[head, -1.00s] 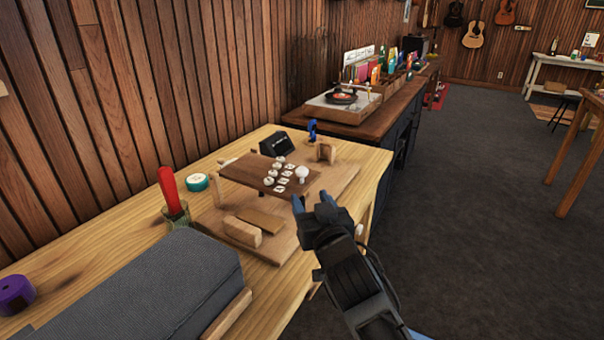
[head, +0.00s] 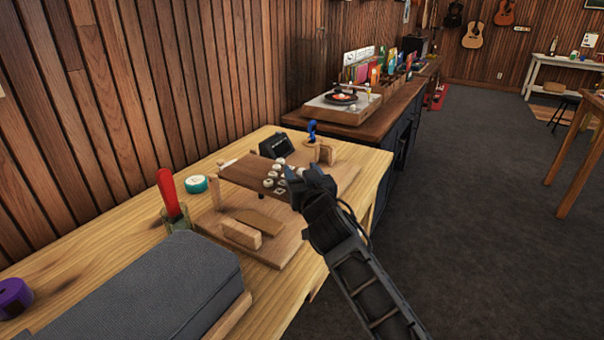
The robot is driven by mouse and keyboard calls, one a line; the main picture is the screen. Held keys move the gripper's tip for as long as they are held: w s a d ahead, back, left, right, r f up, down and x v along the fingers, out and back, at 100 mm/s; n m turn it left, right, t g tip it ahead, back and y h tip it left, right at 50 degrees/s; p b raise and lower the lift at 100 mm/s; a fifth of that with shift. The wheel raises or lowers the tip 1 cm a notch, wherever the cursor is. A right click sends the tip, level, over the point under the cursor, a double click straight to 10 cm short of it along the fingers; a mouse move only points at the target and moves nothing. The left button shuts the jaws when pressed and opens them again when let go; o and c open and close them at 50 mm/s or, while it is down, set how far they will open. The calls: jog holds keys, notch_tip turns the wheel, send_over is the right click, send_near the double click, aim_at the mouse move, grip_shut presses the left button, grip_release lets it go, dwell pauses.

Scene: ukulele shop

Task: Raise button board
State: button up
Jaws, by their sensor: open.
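The button board (head: 243,172) is a dark brown wooden panel with several white round buttons (head: 270,182) toward its right end. It stands above a larger wooden base board (head: 284,243) on the workbench. My gripper (head: 292,178) is at the right end of the button board and covers part of it and some buttons. Its jaws are open. The gripper hides whether its fingers touch the board or straddle its edge.
Wooden blocks (head: 241,232) sit on the base board, with another upright block (head: 324,154) behind. A red-handled tool (head: 168,192), teal tape roll (head: 196,184), small black device (head: 276,146) and grey padded block (head: 150,285) share the workbench. Open floor lies right.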

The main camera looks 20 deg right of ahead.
grip_shut()
dwell(0.5)
